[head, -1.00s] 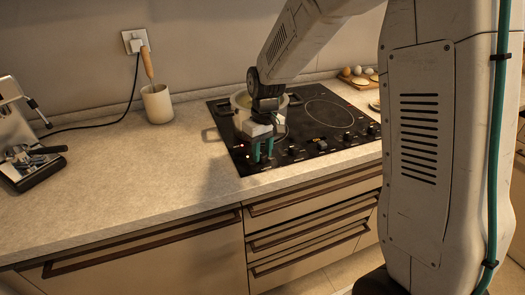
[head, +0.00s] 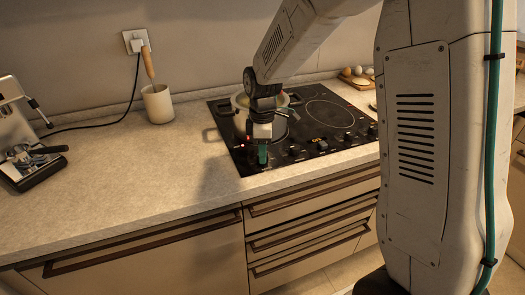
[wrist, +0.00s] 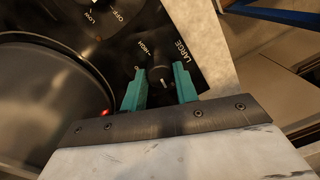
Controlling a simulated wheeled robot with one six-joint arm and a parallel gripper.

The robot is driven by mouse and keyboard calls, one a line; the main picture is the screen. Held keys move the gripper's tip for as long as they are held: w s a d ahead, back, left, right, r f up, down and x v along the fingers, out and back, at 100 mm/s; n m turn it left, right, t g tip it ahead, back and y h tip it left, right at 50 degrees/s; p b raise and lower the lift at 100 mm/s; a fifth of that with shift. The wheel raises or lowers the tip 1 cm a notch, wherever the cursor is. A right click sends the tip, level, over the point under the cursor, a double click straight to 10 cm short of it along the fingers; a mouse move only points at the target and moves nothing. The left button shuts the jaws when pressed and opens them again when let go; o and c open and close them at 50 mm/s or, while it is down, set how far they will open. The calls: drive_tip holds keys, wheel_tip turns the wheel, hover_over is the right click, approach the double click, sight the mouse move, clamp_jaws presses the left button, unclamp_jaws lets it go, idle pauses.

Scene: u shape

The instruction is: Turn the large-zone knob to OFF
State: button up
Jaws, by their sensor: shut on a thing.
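The large-zone knob (wrist: 159,74) is a small dark round knob in the wrist view, next to the printed words LARGE and HIGH. My gripper (wrist: 158,82) has its two teal fingers on either side of this knob, shut on it. A small pale mark shows on the knob's side toward the gripper body; I cannot tell which setting it marks. In the head view my gripper (head: 262,155) points down at the front left of the black cooktop (head: 325,115) and hides the knob.
Red lights glow beside the gripper. Other knobs (head: 322,145) line the front edge to the right.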

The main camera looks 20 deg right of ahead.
drive_tip(key=shift+w+r+n, duration=0.1)
drive_tip(key=shift+n, duration=0.8)
drive_tip(key=o, duration=1)
drive_tip(key=shift+c, duration=0.2)
wheel_tip(320, 180, up, 8)
drive_tip(key=shift+w+f, duration=0.1)
drive_tip(key=shift+w, duration=0.05)
